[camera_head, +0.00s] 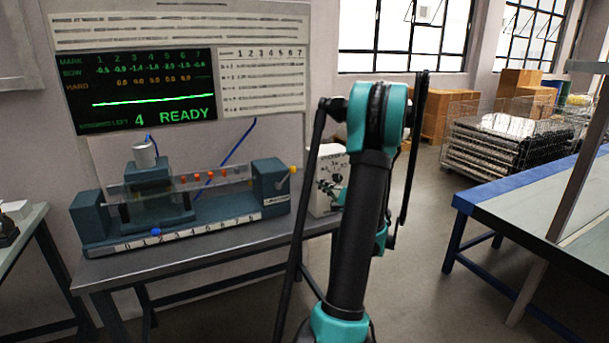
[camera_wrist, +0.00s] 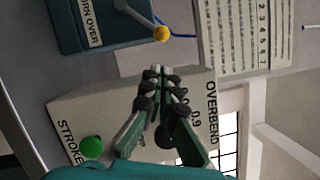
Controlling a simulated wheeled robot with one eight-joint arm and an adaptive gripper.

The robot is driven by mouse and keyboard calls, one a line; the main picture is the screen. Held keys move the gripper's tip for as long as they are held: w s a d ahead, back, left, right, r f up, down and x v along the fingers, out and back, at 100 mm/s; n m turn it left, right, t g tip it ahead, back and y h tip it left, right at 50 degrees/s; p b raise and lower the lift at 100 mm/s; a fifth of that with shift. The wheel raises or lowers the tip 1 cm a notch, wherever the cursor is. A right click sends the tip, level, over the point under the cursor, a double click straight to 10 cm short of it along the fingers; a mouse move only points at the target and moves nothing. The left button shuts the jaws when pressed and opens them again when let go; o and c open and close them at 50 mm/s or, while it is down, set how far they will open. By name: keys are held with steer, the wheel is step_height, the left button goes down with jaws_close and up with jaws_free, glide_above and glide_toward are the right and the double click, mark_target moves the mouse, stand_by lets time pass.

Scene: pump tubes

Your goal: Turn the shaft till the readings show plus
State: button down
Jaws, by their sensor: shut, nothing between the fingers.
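The bench machine stands on a table in the head view, with a teal right-hand block (camera_head: 270,187). The shaft is hard to make out behind a clear strip (camera_head: 215,178) with orange marks. A lever with a yellow knob (camera_head: 293,169) sticks out of that block. In the wrist view the yellow knob (camera_wrist: 162,33) is beside the "TURN OVER" label (camera_wrist: 90,22). My gripper (camera_wrist: 158,71) is shut and empty, apart from the knob, in front of the white box. My arm hides it in the head view. The screen (camera_head: 145,90) shows minus BOW readings and "4 READY".
The white control box (camera_head: 325,195) stands right of the machine. In the wrist view it bears a green STROKE button (camera_wrist: 91,148) and an OVERBEND label (camera_wrist: 212,115). A blue-edged table (camera_head: 530,180) stands at right. Open floor lies between the tables.

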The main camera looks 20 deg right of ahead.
steer(key=shift+w, duration=0.1)
steer(key=x, duration=1)
steer(key=shift+a+r, duration=0.1)
steer(key=shift+a, duration=0.05)
steer(key=shift+a+r+n, duration=0.1)
steer(key=shift+r+n, duration=0.1)
steer(key=shift+n, duration=0.2)
steer(key=shift+r, duration=0.15)
steer(key=a+r+n+g+h, duration=0.1)
steer(key=a+n+g, duration=0.1)
steer(key=a+n, duration=0.5)
steer(key=a+r+n+g+h, duration=0.1)
steer(key=a+r+n+h, duration=0.1)
steer(key=a+n, duration=0.5)
steer(key=shift+s+a+r+g, duration=0.2)
steer(key=shift+s+r+g, duration=0.1)
steer(key=shift+g, duration=0.1)
stand_by(0.3)
